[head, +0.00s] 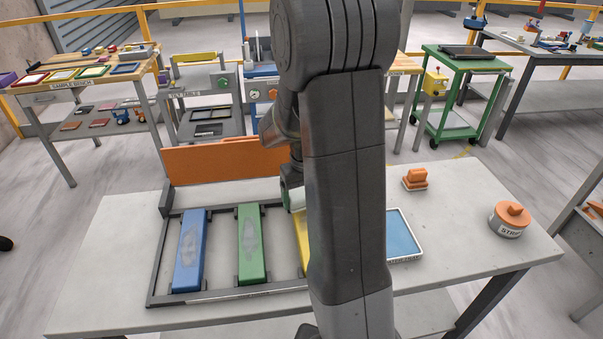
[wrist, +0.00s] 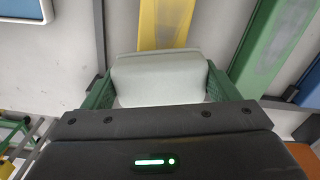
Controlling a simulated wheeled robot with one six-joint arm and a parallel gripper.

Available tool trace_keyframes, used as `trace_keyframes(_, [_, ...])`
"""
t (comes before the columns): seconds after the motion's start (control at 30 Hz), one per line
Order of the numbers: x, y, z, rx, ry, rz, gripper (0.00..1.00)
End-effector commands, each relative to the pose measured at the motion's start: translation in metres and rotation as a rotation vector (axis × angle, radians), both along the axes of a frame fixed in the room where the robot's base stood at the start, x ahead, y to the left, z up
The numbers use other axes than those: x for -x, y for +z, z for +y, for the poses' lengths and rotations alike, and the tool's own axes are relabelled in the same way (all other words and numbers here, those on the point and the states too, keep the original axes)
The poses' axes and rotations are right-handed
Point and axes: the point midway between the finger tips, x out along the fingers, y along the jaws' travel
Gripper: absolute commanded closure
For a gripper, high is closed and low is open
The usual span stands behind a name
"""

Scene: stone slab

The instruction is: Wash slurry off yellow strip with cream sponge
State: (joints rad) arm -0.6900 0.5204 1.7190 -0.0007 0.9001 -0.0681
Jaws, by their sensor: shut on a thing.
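My gripper (wrist: 160,72) is shut on the cream sponge (wrist: 158,82), a pale block between its green fingers. In the head view a small part of the sponge (head: 297,198) shows left of my arm. The yellow strip (wrist: 164,28) runs away from the sponge's far edge in the wrist view, with a dull greyish patch along its middle. In the head view only the left edge of the yellow strip (head: 302,240) shows; my arm hides the rest. The sponge overlaps the strip's near end in the wrist view; I cannot tell whether they touch.
A dark frame (head: 155,270) also holds a blue strip (head: 190,250) and a green strip (head: 251,245), both with grey smears. An orange board (head: 225,162) stands behind. Right of my arm are a blue-bottomed tray (head: 403,237), an orange block (head: 415,180) and a round labelled container (head: 509,220).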

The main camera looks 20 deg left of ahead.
Motion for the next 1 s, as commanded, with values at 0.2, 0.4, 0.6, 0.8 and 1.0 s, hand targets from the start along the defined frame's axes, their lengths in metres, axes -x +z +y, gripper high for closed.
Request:
trace_keyframes(0.2, [-0.002,0.023,-0.004,0.001,-0.004,0.001,0.4])
trace_keyframes(0.4, [-0.003,0.041,-0.008,0.001,-0.006,0.001,0.4])
trace_keyframes(0.6, [-0.004,0.054,-0.011,0.001,-0.009,0.001,0.4])
trace_keyframes(0.8, [-0.005,0.054,-0.011,0.001,-0.009,0.001,0.4])
trace_keyframes(1.0, [-0.004,0.054,-0.011,0.001,-0.009,0.001,0.4])
